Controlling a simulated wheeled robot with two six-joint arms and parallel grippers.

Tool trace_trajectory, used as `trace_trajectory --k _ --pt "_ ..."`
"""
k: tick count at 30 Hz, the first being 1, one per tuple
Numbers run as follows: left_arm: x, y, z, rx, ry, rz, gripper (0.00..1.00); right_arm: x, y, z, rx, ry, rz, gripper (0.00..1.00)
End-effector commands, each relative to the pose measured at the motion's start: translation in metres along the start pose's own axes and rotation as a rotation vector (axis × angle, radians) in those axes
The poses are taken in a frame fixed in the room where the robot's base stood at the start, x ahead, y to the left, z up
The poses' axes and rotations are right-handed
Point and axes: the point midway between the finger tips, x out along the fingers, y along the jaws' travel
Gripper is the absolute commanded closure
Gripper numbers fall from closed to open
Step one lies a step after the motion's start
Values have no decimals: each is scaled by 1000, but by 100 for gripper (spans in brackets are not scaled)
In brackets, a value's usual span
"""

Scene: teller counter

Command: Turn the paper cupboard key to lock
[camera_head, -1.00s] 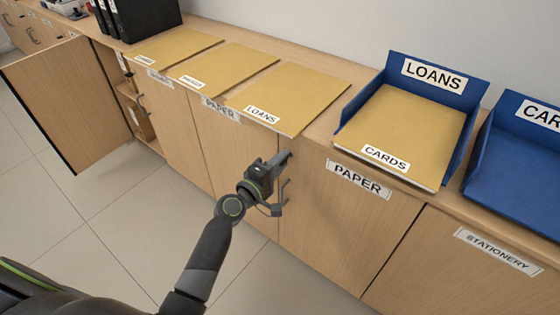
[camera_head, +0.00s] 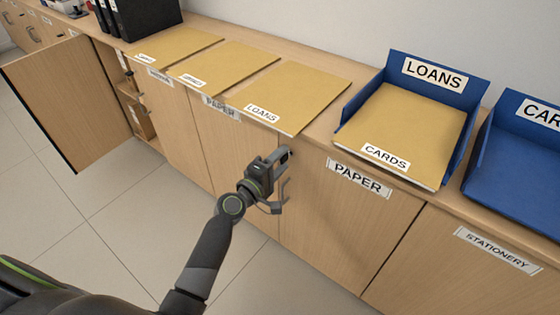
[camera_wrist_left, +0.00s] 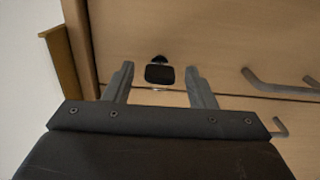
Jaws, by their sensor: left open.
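The key has a black, rounded bow (camera_wrist_left: 160,74) and stands in a lock on the wooden front in the left wrist view. In the head view, a small dark spot at the key (camera_head: 291,151) shows near the top left corner of the cupboard door (camera_head: 335,230) under a PAPER label (camera_head: 358,180). My left gripper (camera_wrist_left: 161,78) is open, with one finger on each side of the bow and a gap to both. In the head view, the left gripper (camera_head: 282,170) is close to the door front. My right gripper is not in view.
Metal door handles (camera_wrist_left: 285,88) are right of the fingers in the wrist view. A blue tray (camera_head: 472,120) with a CARDS folder and several tan folders (camera_head: 290,95) lie on the counter above. A cupboard door (camera_head: 70,105) stands open at the left.

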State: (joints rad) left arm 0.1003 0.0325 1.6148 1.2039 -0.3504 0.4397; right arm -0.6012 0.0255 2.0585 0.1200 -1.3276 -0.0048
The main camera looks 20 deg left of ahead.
Motion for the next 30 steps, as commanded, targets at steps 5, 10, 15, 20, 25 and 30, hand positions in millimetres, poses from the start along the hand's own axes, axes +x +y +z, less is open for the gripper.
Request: trace_trajectory --k 5,10,15,20,25,30 --pt "-4 0 0 1 0 0 49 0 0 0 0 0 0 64" --pt "-27 -1 0 0 2 -1 49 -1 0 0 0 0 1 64" --pt "-65 -1 0 2 1 -3 49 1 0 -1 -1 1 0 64" --pt "-102 -3 0 2 1 -3 49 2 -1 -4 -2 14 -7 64" --pt "-137 -3 0 3 1 -3 49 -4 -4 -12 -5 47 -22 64" --pt "-162 -2 0 2 0 -2 49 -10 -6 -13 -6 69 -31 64"
